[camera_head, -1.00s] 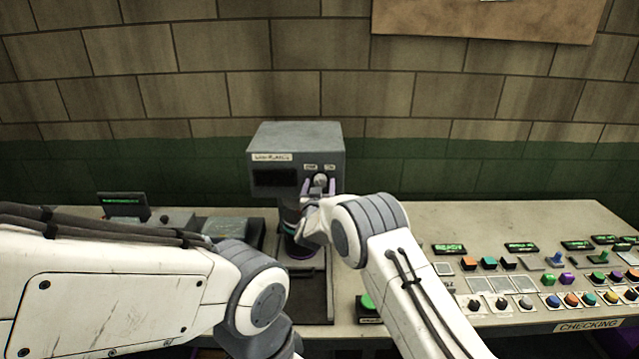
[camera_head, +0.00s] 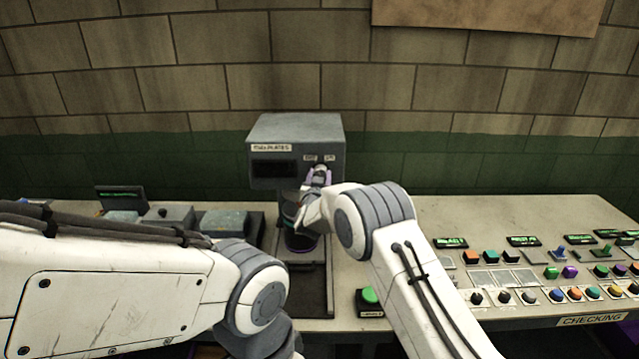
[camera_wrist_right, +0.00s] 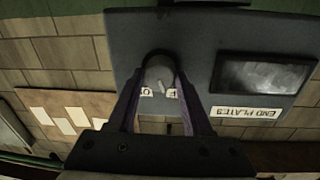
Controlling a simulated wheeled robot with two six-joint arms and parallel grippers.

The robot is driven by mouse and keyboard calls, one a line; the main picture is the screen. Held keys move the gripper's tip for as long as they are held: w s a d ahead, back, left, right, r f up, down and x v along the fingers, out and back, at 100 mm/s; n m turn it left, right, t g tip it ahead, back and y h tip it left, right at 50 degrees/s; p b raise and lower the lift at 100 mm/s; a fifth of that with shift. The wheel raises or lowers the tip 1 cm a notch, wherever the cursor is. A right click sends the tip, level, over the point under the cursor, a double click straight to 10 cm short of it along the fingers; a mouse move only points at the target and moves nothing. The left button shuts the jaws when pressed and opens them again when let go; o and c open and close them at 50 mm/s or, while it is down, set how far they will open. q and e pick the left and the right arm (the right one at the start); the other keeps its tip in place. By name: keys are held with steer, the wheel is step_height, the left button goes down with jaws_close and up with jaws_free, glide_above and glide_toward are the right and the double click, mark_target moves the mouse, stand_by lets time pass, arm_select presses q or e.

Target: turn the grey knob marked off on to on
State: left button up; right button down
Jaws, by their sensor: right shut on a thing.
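The grey knob (camera_head: 320,170) sits on the front of a grey box-shaped machine (camera_head: 297,130), below two small white labels (camera_head: 319,158). In the right wrist view, the picture is upside down and the knob (camera_wrist_right: 160,74) lies between the two fingers of my right gripper (camera_wrist_right: 161,84). The gripper is shut on the knob. A pale mark on the knob points between the two partly covered labels, slightly toward the one at picture right. Their full text is hidden by the fingers. My left arm shows at the left, but its gripper is out of view.
A dark display (camera_head: 274,168) with an END PLATES label is beside the knob. A dark cylinder (camera_head: 298,236) stands under the box. A green button (camera_head: 370,297) is at the front. A panel of coloured buttons (camera_head: 540,275) lies right, and dark devices (camera_head: 165,218) lie left.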

steer(key=m+b, duration=0.7)
steer(key=b, duration=0.3)
steer(key=shift+d+f+y+b, duration=0.1)
steer(key=shift+d+y+b, duration=0.05)
steer(key=shift+y+b, duration=0.2)
steer(key=shift+m+g+b, duration=0.3)
steer(key=shift+m+b, duration=0.85)
steer(key=shift+m, duration=0.25)
steer(key=shift+r, duration=0.2)
steer(key=shift+c, duration=1.6)
jaws_free()
